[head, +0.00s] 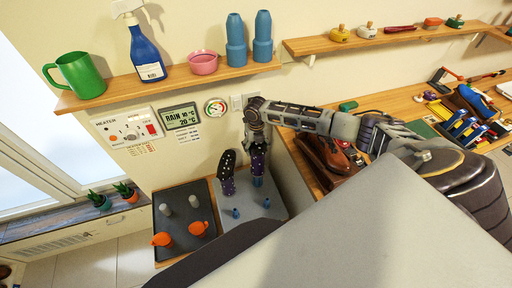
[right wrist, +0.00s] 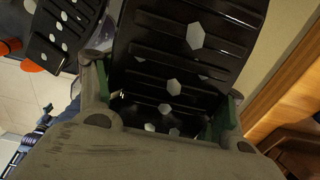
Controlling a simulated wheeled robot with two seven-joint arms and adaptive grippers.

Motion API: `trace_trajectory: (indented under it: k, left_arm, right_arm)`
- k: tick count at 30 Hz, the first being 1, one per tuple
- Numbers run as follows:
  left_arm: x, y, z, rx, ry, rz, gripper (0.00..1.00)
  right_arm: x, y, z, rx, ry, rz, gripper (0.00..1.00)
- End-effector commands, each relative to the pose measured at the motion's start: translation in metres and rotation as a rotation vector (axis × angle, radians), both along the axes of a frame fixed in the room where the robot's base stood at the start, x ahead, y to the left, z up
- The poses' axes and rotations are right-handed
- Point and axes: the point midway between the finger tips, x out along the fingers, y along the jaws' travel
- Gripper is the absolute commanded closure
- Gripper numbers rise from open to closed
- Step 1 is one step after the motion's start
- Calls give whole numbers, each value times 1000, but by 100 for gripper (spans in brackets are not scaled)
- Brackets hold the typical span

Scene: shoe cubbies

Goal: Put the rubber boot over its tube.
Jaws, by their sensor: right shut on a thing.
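A dark boot with pale spots and purple parts (head: 258,165) is in my right gripper (head: 257,143), at the back of the light grey panel (head: 262,225). Its black ribbed sole with pale hexagons (right wrist: 170,85) fills the space between the fingers in the right wrist view (right wrist: 162,110). A second spotted boot (head: 226,172) stands sole outward just left of it, with its sole (right wrist: 62,30) at upper left in the wrist view. Short blue tubes (head: 235,213) show in front of the boots. Whether a tube is inside the held boot is hidden. My left gripper is out of view.
A dark panel (head: 180,240) at left carries grey tubes (head: 166,209) and orange pieces (head: 162,239). A wooden bench (head: 300,155) with brown shoes is close on the right.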

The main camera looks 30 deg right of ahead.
Motion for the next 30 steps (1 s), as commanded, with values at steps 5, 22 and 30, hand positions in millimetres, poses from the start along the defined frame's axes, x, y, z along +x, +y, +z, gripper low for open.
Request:
trace_trajectory:
  k: [5,22,30]
  left_arm:
    - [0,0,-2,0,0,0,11]
    - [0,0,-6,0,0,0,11]
    - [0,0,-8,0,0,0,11]
  right_arm:
    - [0,0,-3,0,-1,0,66]
    - [0,0,-11,0,-1,0,66]
    - [0,0,-15,0,-1,0,66]
